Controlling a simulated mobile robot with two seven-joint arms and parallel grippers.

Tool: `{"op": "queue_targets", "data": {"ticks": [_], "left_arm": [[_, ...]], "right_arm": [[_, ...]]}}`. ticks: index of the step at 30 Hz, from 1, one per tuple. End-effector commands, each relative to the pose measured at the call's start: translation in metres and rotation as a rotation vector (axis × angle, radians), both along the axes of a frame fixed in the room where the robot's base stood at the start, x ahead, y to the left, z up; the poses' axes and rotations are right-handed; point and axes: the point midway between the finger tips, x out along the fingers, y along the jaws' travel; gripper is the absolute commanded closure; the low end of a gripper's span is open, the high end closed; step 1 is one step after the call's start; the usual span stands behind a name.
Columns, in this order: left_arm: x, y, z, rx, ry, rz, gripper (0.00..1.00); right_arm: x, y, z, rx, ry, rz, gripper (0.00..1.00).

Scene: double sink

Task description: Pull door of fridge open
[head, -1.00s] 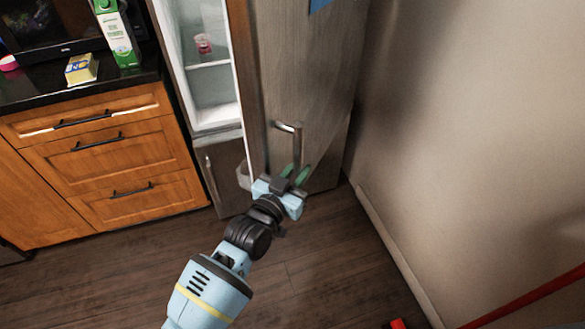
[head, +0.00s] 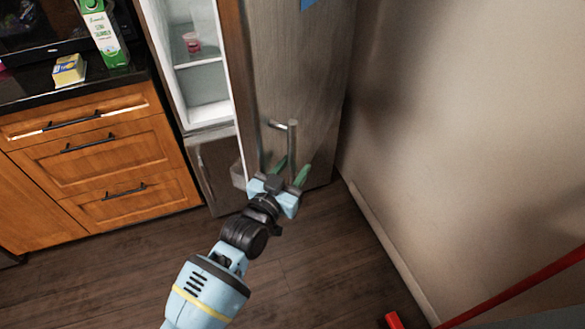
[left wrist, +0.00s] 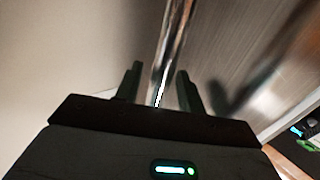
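The fridge door (head: 300,70) stands open, with the white fridge interior (head: 203,70) showing to its left in the head view. A metal bar handle (head: 292,142) is on the door's front face. It also shows in the left wrist view (left wrist: 173,45). My left gripper (head: 292,172) is at the handle's lower end, fingers spread. In the left wrist view the bar lies between my two fingertips (left wrist: 157,75), with a visible gap on each side. The gripper is not closed on it. My right gripper is not in view.
A beige wall (head: 450,120) stands close to the right of the door. Wooden drawers (head: 95,155) under a dark counter stand to the left, with a carton (head: 103,35) and a yellow box (head: 69,70) on top.

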Motion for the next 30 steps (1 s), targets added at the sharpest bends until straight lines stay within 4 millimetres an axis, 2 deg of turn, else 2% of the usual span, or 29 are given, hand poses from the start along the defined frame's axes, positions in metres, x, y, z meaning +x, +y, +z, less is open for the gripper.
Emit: {"op": "queue_targets", "data": {"ticks": [8,21,30], "left_arm": [[-0.005,0.003,-0.001,0.001,0.002,0.0,0.61],[-0.055,0.036,-0.001,0.001,0.002,0.0,0.61],[-0.065,0.044,0.0,0.0,0.0,0.0,0.61]], "right_arm": [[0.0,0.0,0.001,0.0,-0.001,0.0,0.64],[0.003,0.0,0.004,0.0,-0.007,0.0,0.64],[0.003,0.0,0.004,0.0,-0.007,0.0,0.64]]}}
